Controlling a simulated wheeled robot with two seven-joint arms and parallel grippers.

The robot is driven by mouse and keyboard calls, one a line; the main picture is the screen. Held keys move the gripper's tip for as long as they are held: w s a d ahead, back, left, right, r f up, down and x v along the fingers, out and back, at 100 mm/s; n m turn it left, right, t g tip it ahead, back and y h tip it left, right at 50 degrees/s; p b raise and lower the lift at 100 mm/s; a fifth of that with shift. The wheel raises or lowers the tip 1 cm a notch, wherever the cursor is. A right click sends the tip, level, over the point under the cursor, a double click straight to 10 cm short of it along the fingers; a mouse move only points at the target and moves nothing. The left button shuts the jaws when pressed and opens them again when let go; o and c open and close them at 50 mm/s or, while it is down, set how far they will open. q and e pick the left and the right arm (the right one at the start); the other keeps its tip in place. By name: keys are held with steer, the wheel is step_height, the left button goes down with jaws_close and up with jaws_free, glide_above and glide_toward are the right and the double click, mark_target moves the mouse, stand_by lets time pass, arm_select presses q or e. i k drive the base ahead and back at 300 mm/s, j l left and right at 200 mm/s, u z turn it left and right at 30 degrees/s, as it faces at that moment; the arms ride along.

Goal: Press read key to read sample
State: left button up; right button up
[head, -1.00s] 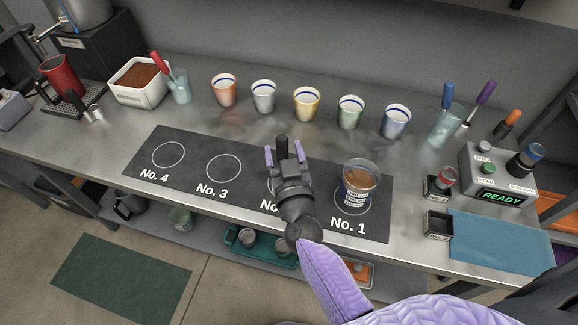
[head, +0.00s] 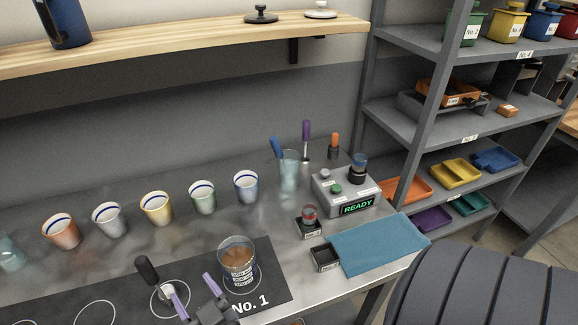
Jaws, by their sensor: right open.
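The grey meter (head: 347,197) stands at the right of the counter, and its display (head: 358,206) reads READY in green. A green key (head: 336,188) and a grey key (head: 325,174) are on its top, left of a dark holder with a blue-topped piece (head: 359,163). The key labels are too small to read now. My right gripper (head: 196,292) is open at the bottom of the view, well left of the meter. A black-handled tool (head: 147,269) is just beyond it; I cannot tell whether they touch. My left gripper is out of view.
A brown-filled glass (head: 238,262) stands at No. 1. A red-rimmed small cup (head: 308,213), an empty black holder (head: 325,258) and a blue cloth (head: 378,243) lie near the meter. A glass of tools (head: 289,172) and several cups line the back. Shelving (head: 418,122) is at the right.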

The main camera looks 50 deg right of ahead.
mark_target(336, 189)
steer(key=z, duration=2)
